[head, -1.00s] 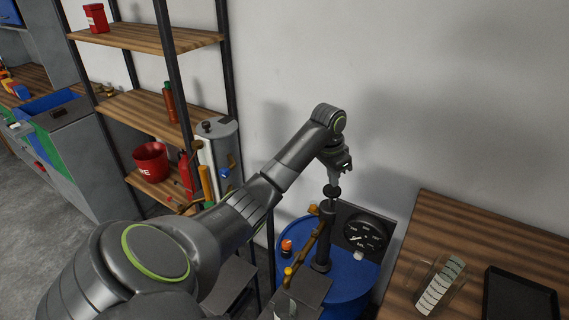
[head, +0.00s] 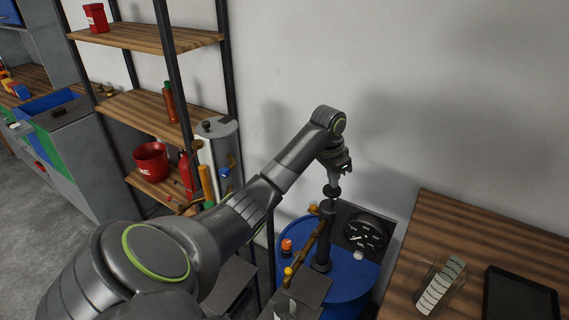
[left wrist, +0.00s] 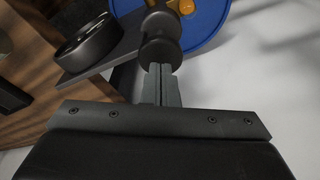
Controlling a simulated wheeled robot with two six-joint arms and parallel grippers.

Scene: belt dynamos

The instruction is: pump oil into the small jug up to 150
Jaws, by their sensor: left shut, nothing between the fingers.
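A blue oil drum (head: 350,275) stands by the wall with a dark hand pump (head: 323,238) upright on it. A brass spout pipe (head: 307,245) slants down from the pump toward a small metal jug (head: 286,305) on a grey stand, at the lower edge of the picture. My left gripper (head: 332,180) is shut and empty, fingers down at the pump's black knob (head: 332,192). In the left wrist view the closed fingertips (left wrist: 160,70) meet or nearly meet the knob (left wrist: 160,38); contact is unclear. A round dial gauge (head: 365,233) is beside the pump; its reading is too small to tell.
A wooden table (head: 455,225) at the right holds a clear graduated vessel (head: 440,285) and a black tray (head: 520,297). A shelf rack (head: 150,38) with a red bucket (head: 151,161) and bottles stands at the left. The wall is close behind the drum.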

